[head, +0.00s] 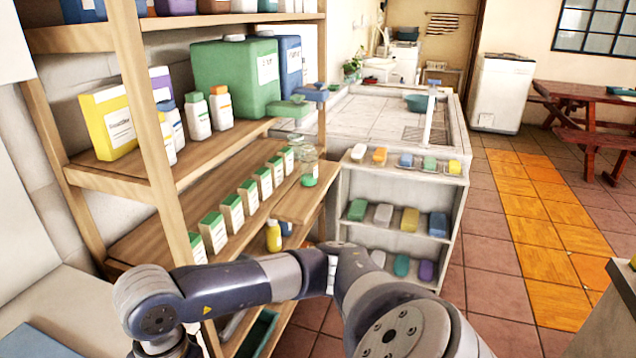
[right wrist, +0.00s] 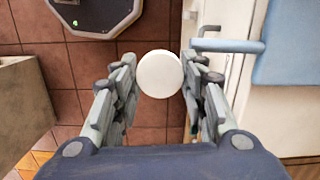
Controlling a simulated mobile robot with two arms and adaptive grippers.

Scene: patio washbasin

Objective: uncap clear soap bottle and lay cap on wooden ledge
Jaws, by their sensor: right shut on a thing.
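A clear bottle (head: 309,160) with green at its bottom stands by the outer end of the wooden ledge (head: 300,208), which juts from the shelf. Whether a cap sits on this bottle is too small to tell. In the right wrist view my right gripper (right wrist: 160,78) is shut on a round white cap (right wrist: 160,74), held between its fingertips. Tiled floor shows behind it, and no bottle shows under the cap. My right gripper is not visible in the head view. My left gripper is in neither view.
Several green-and-white cartons (head: 231,213) line the shelf beside the ledge. A yellow bottle (head: 273,236) stands below it. A white cabinet (head: 345,205) with soap bars is close on the right. Tiled floor (head: 495,235) is open farther right.

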